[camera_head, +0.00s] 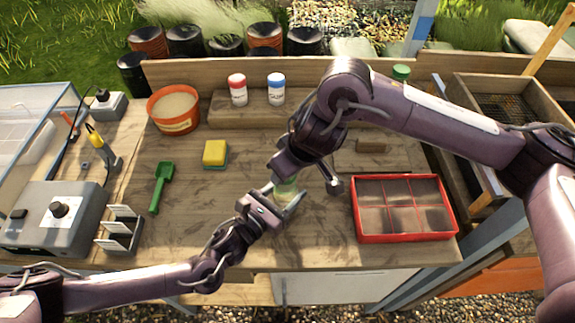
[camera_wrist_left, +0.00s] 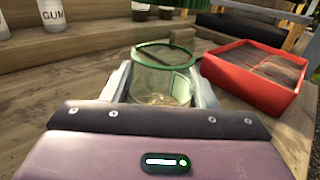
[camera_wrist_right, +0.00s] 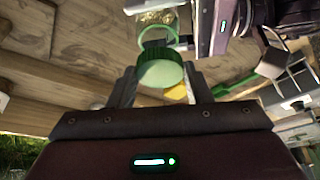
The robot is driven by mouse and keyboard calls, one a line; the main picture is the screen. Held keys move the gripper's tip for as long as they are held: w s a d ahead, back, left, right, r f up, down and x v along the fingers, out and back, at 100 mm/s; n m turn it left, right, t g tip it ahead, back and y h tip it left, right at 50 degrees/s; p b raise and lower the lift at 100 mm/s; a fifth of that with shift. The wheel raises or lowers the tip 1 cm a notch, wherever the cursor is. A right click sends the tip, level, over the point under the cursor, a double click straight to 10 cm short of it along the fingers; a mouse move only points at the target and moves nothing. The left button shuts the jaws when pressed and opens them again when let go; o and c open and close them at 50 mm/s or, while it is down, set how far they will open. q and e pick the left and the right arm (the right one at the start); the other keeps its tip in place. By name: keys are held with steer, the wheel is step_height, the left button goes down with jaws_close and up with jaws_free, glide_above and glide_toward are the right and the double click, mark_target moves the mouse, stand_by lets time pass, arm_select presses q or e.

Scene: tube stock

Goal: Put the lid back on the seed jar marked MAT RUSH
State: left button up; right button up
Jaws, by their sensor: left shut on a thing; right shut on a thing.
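A clear glass jar (camera_wrist_left: 160,85) with a green rim stands in my left gripper (camera_wrist_left: 163,80), which is shut on its sides. In the head view the jar (camera_head: 286,188) is near the table's front middle, partly hidden by my arms; its mouth is uncovered. No marking on it is readable. My right gripper (camera_wrist_right: 162,80) is shut on a round green lid (camera_wrist_right: 162,74). The lid is apart from the jar, above and beyond its mouth in the left wrist view, where its edge (camera_wrist_left: 183,3) shows at the top. The head view mostly hides the lid.
A red-lidded jar (camera_head: 237,90) and a blue-lidded jar (camera_head: 275,90) stand on the back shelf; a green lid (camera_head: 400,72) shows further right. A red seed tray (camera_head: 405,238) lies right of the held jar. A yellow sponge (camera_head: 215,153) and green scoop (camera_head: 161,186) lie left.

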mark_target(285, 195)
steer(key=shift+f, duration=0.15)
steer(key=shift+f, duration=0.75)
steer(key=shift+f, duration=0.6)
steer(key=m, duration=0.1)
steer(key=m+h, duration=0.1)
steer(key=m, duration=0.1)
steer(key=m+t, duration=0.1)
steer(key=shift+s+a+r+m+h, duration=0.1)
steer(key=shift+a+m+h, duration=0.2)
steer(key=shift+m+h, duration=0.4)
steer(key=shift+m, duration=0.6)
steer(key=o, duration=0.9)
steer(key=shift+o, duration=0.2)
